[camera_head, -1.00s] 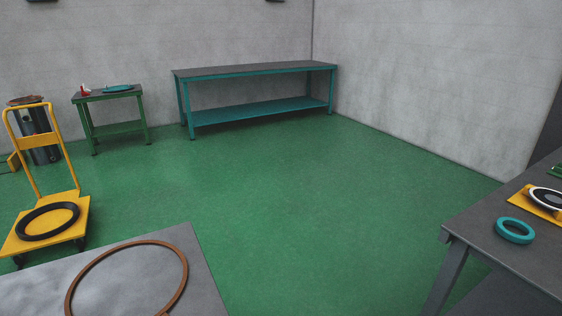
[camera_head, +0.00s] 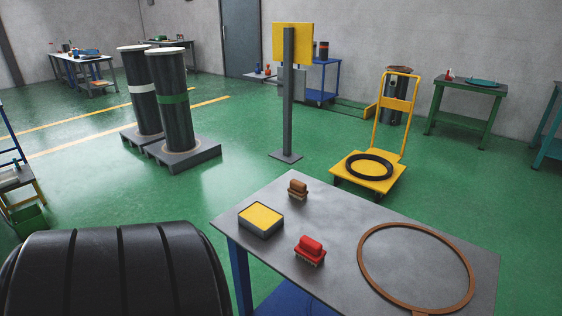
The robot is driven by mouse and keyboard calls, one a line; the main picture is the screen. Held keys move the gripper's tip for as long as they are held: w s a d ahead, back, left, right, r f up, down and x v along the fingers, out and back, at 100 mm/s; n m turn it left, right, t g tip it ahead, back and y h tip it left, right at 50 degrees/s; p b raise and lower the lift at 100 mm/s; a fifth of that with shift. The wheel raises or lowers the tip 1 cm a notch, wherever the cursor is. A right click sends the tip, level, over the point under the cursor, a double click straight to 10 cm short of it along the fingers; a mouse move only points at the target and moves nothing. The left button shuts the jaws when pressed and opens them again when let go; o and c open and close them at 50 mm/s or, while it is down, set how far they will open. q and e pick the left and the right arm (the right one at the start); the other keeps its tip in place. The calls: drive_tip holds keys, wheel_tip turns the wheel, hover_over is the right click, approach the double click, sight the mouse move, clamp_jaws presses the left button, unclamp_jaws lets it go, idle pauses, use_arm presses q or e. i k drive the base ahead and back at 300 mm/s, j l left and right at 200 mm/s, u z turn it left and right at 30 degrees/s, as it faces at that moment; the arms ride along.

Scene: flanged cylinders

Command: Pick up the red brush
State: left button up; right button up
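The red brush (camera_head: 310,249) lies on the grey-topped table (camera_head: 336,285) in front of me, bristles down. It has a red handle and block with pale bristles below. A brown brush (camera_head: 298,188) lies behind it, and a grey box with a yellow top (camera_head: 261,219) is to its left. Nothing covers the red brush. Neither of my grippers shows in the head view.
A large brown ring (camera_head: 364,270) lies on the table's right side. A big black ribbed cylinder (camera_head: 118,270) is left of the table. Behind are a yellow cart (camera_head: 366,182), a sign post (camera_head: 288,110) and tall cylinders on pallets (camera_head: 172,95). Green floor is open between.

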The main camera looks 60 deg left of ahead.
sight(309, 249)
drive_tip(key=u, duration=1.65)
drive_tip(key=j, duration=0.05)
